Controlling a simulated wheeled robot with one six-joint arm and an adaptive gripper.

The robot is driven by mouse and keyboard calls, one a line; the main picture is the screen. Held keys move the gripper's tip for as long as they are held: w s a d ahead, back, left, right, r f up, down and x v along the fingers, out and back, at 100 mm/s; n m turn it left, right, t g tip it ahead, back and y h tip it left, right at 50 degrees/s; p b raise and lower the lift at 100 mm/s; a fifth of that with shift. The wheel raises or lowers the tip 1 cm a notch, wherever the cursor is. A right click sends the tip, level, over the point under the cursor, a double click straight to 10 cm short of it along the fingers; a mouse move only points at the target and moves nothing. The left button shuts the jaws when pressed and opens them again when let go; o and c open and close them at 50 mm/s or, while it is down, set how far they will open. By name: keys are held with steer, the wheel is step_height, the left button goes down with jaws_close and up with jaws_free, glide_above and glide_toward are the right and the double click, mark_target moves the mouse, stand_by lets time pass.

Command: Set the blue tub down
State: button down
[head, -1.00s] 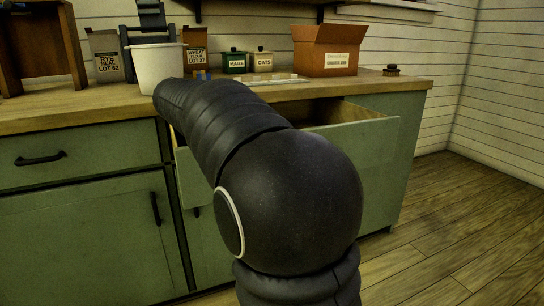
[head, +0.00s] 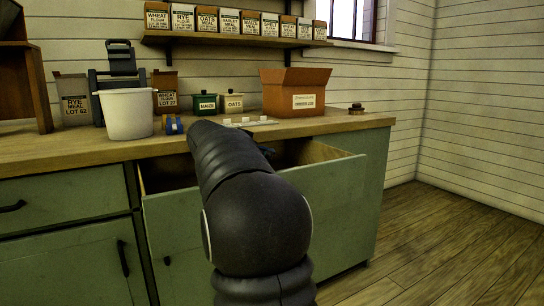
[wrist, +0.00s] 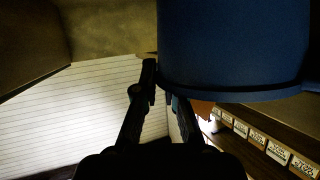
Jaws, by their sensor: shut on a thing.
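The blue tub (wrist: 235,45) fills the upper right of the wrist view, with its rim edge toward my fingers. My gripper (wrist: 162,84) is shut on it at the rim. The tub looks tilted or upside down in that view; I cannot tell its true tilt. In the head view my own arm hides the gripper and the tub, so the height above the counter (head: 70,148) cannot be told.
A white bucket (head: 127,114) and a small blue object (head: 173,125) stand on the counter left of my arm. Green (head: 205,105) and cream (head: 232,103) canisters and a cardboard box (head: 294,92) stand behind. An open drawer (head: 255,205) juts out below. A shelf (head: 235,40) holds several labelled packets.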

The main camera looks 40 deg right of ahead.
steer(key=d, duration=0.4)
steer(key=shift+w+f, duration=0.1)
steer(key=shift+w, duration=0.15)
steer(key=shift+f, duration=0.55)
steer(key=shift+a+f, duration=0.1)
steer(key=c, duration=1.3)
jaws_free()
steer(key=shift+a, duration=0.15)
steer(key=v, duration=1.1)
steer(key=shift+s+a+r, duration=0.1)
steer(key=shift+a+r, duration=0.1)
steer(key=shift+a, duration=0.15)
